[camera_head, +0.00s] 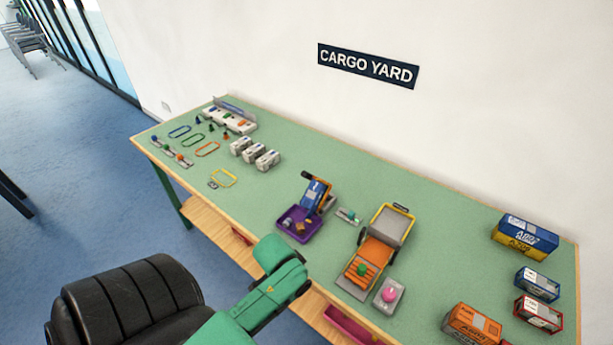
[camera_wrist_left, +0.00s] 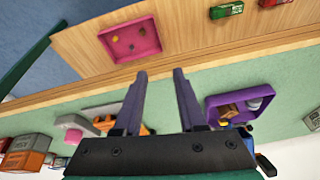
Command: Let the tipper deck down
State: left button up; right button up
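The tipper, as I take it, stands mid-table with its deck tilted up and a blue box (camera_head: 314,194) leaning on it. A purple tray (camera_head: 285,224) with small items stands in front; it also shows in the left wrist view (camera_wrist_left: 214,109). A small lever with a green knob (camera_head: 348,214) is right of the tipper. My left gripper (camera_wrist_left: 158,78) is open and empty, over the table's front edge, with the purple tray to its right in the wrist view. In the head view my green arm shows, but its fingers are hidden. My right gripper is not in view.
An orange machine with a grey deck (camera_head: 394,228) stands right of the tipper, a pink button (camera_head: 389,293) beside it. Boxes, including an orange one (camera_head: 472,325), are at right. White blocks (camera_head: 254,153) and coloured loops are at left. A pink bin (camera_wrist_left: 150,37) is on the lower shelf.

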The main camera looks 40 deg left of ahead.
pick_arm(q)
jog(key=shift+n+t, duration=0.4)
jog(key=shift+t, duration=0.5)
jog(key=w+a+r, duration=0.1)
jog(key=w+a, duration=0.1)
jog(key=a, duration=0.1)
jog(key=w+a+r, duration=0.2)
jog(key=a, duration=0.1)
jog(key=w+a+r, duration=0.1)
jog(key=w+a, duration=0.1)
jog(key=shift+w+a+r, duration=0.15)
jog(key=shift+a+r, duration=0.25)
jog(key=w+a+r+t, duration=0.1)
jog(key=w+a+r, duration=0.3)
jog(key=a+r, duration=0.1)
jog(key=n+t, duration=0.1)
jog(key=t, duration=0.2)
send_near(304, 174)
jog(key=x, duration=1.1)
jog(key=shift+r, duration=0.1)
grip_shut()
